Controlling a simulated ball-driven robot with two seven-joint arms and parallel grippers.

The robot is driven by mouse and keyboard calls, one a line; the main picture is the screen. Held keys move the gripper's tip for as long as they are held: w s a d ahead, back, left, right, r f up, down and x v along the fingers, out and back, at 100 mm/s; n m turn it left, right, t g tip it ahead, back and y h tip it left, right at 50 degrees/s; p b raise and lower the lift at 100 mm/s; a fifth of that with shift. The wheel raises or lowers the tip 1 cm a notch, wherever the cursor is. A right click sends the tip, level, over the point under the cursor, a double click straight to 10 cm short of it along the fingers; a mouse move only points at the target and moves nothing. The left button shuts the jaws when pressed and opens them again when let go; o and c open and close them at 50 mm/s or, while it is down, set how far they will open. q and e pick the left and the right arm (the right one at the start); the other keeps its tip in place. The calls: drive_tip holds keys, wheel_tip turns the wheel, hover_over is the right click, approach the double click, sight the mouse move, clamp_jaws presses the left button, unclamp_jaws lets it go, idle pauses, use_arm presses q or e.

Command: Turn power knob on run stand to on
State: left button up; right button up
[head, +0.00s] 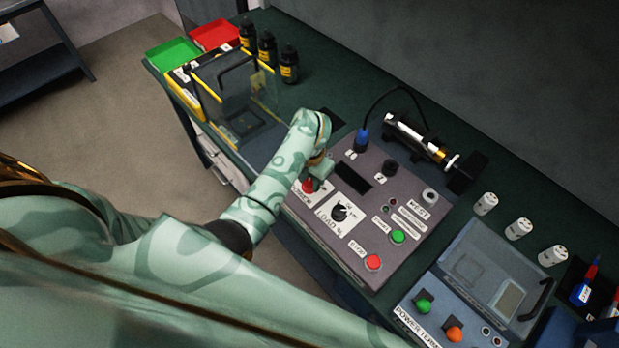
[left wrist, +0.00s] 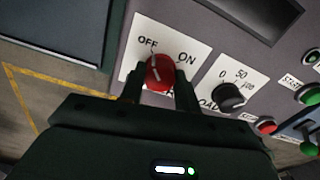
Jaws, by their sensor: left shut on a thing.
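The red power knob (left wrist: 161,70) sits on a white plate (left wrist: 133,62) marked OFF at the left and ON at the right. The white line on the knob points up toward OFF. My left gripper (left wrist: 159,88) has one finger on each side of the knob and is shut on it. In the head view the knob (head: 308,186) shows beside my left gripper (head: 316,178), at the near left corner of the grey run stand (head: 330,220). My right gripper is not in view.
A black load dial (head: 339,212), a green start button (head: 397,237) and a red stop button (head: 373,262) lie right of the knob. A clear box with yellow edges (head: 235,95) stands behind my left arm. A blue power terminal (head: 450,310) is at the lower right.

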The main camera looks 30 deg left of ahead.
use_arm(q)
drive_tip(key=shift+r, duration=0.1)
drive_tip(key=m+p, duration=0.2)
drive_tip(key=m, duration=0.2)
drive_tip(key=m+p, duration=0.2)
drive_tip(key=m, duration=0.2)
drive_tip(key=shift+m, duration=0.4)
drive_tip(key=m+p, duration=0.2)
drive_tip(key=m, duration=0.2)
drive_tip(key=shift+d, duration=0.1)
drive_tip(key=shift+m+p, duration=0.7)
drive_tip(key=shift+m, duration=1.7)
drive_tip(key=o, duration=1)
